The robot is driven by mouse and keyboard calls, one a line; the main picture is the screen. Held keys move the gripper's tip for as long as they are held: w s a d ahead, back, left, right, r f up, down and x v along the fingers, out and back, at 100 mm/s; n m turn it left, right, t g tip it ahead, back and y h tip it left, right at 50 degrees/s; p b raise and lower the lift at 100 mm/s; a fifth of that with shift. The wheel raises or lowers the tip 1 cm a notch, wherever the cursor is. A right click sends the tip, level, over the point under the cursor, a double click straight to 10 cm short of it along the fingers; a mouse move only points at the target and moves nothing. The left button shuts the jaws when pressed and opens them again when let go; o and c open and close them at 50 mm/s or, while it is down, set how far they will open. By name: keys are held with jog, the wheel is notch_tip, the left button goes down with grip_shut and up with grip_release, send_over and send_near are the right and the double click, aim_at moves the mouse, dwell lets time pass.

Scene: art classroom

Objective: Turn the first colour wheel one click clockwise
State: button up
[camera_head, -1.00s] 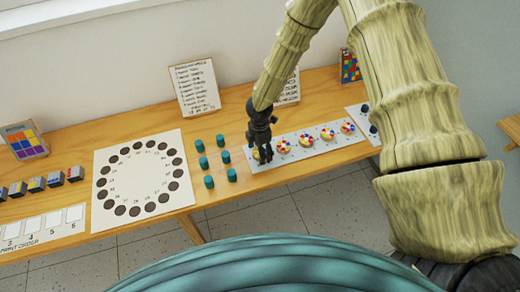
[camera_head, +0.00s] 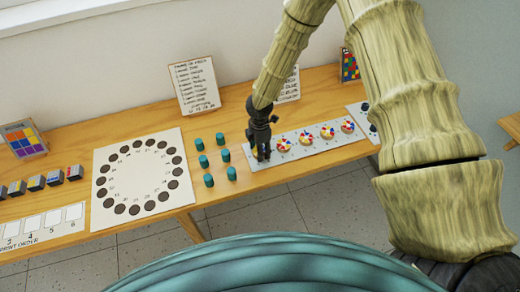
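A pale strip (camera_head: 318,147) on the wooden table carries a row of small colour wheels with red, yellow, blue and white sectors. Three wheels show clearly: one (camera_head: 306,138), one (camera_head: 327,132) and one (camera_head: 348,126). Another wheel (camera_head: 283,145) is just right of my gripper. My gripper (camera_head: 261,156) is black, points down and is at the left end of the strip. It covers most of the leftmost wheel there; only a bit of yellow shows beside the fingers. I cannot tell whether the fingers touch that wheel or how far they are apart.
Several teal cylinders (camera_head: 202,161) stand just left of my gripper. A white board with a ring of dark discs (camera_head: 97,215) lies further left. Written cards (camera_head: 195,84) stand behind. Another pale panel (camera_head: 358,110) with dark knobs is at right, partly behind my arm.

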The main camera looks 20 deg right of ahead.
jog(key=m+b, duration=0.2)
jog(key=m, duration=0.3)
jog(key=shift+m+b, duration=0.4)
jog(key=m+b, duration=0.1)
jog(key=m, duration=0.3)
jog(key=shift+m, duration=0.4)
jog(key=shift+w+r+b, duration=0.1)
jog(key=shift+b, duration=0.2)
jog(key=o, duration=1)
notch_tip(320, 180, up, 12)
jog(key=shift+d+f, duration=0.1)
